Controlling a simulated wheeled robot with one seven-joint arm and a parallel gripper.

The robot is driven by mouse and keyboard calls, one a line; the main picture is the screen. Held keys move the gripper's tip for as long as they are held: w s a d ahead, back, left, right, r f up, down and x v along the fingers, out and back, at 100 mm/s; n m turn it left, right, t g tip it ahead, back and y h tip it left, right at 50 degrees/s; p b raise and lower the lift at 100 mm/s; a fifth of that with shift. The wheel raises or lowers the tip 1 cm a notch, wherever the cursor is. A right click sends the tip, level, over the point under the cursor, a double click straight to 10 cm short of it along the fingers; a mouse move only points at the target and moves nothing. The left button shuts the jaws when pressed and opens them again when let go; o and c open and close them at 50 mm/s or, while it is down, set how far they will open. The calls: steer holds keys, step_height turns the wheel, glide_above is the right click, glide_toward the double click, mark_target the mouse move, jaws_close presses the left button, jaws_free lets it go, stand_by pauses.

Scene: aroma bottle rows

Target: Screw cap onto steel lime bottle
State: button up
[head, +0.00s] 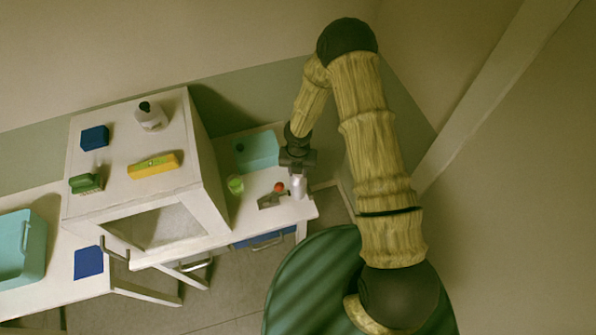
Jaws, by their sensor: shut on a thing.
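A pale steel-coloured bottle (298,187) stands upright near the right end of the white table. My gripper (298,168) points down right over the bottle's top. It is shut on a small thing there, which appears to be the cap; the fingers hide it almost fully. I cannot tell whether the cap touches the bottle's neck. A small lime-green item (235,185) stands to the left, by the shelf unit's side.
A red ball-like thing (279,187) sits by a dark grey item (269,199) just left of the bottle. A teal tray (258,150) lies behind. The white shelf unit (205,170) to the left bears a white bottle (151,116), blue box and yellow block.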

steer(key=m+b, duration=0.2)
steer(key=m, duration=0.4)
steer(key=shift+f+m+b, duration=0.15)
steer(key=shift+m+b, duration=0.25)
steer(key=m+b, duration=0.2)
steer(key=m, duration=0.4)
steer(key=shift+m, duration=0.4)
steer(key=o, duration=1)
steer(key=shift+r, duration=0.2)
step_height(320, 180, up, 7)
steer(key=p, duration=0.5)
steer(key=shift+f, duration=0.1)
